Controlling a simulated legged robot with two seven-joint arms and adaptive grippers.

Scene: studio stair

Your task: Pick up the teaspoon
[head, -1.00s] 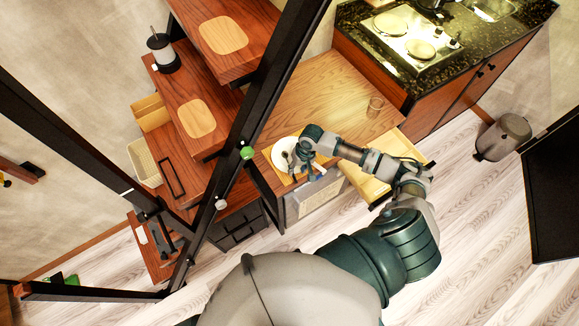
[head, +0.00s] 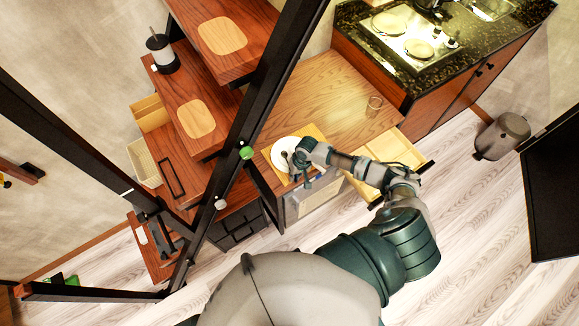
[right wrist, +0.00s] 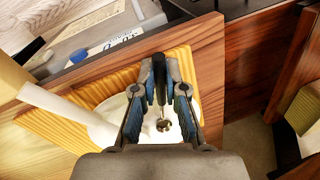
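The teaspoon (right wrist: 159,82) has a dark handle and a small shiny bowl, and the bowl shows over the white plate (right wrist: 100,128) in the right wrist view. My right gripper (right wrist: 160,66) has its fingertips close on both sides of the handle, with little gap visible, so it looks shut on it. In the head view my right gripper (head: 302,174) is at the right edge of the plate (head: 281,155), where the spoon is too small to make out. My left gripper is not in view.
A ribbed yellow mat (right wrist: 185,58) lies under the plate on the wooden counter (head: 325,95). An open drawer (head: 385,165) juts out under my right arm. Black beams cross the left side.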

